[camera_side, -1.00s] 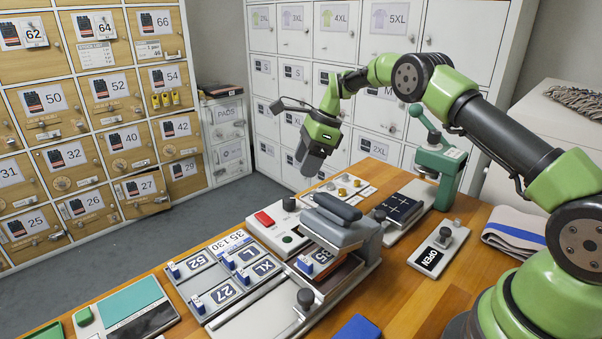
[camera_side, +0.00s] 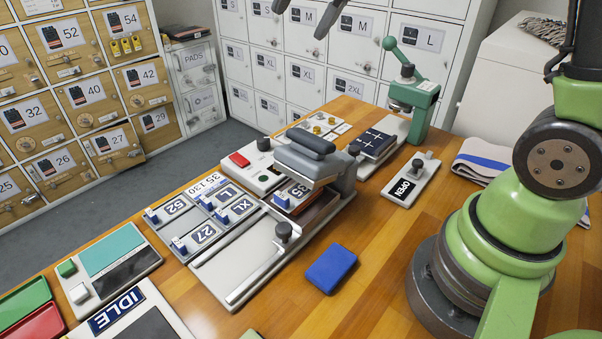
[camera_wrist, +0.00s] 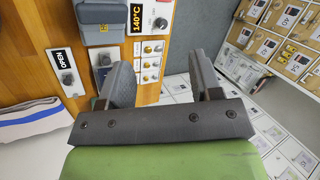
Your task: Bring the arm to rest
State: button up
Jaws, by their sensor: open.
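My gripper (camera_wrist: 162,66) shows in the wrist view with its two dark fingers spread wide apart and nothing between them. In the side view only dark finger ends (camera_side: 305,14) show at the top edge, well above the table and in front of the white lockers. My green arm base stands at the right of the wooden table (camera_side: 385,265), and the upper arm runs out of the picture at the top right. The grey press (camera_side: 312,160) stands on the table, apart from the gripper, with a number tile under its raised part.
Number and letter tiles (camera_side: 200,235) lie in a tray left of the press. A blue block (camera_side: 330,268), an OPEN sign (camera_side: 402,190), a green hand press (camera_side: 418,95) and a folded striped cloth (camera_side: 482,160) are on the table. White lockers (camera_side: 270,75) stand behind.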

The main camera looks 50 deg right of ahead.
jog(key=s+a+f+n+t, duration=0.1)
jog(key=s+n, duration=0.8)
jog(key=s, duration=0.9)
jog(key=shift+s+a+n+t, duration=0.15)
jog(key=shift+a+n+t, duration=0.25)
jog(key=shift+a+t, duration=0.5)
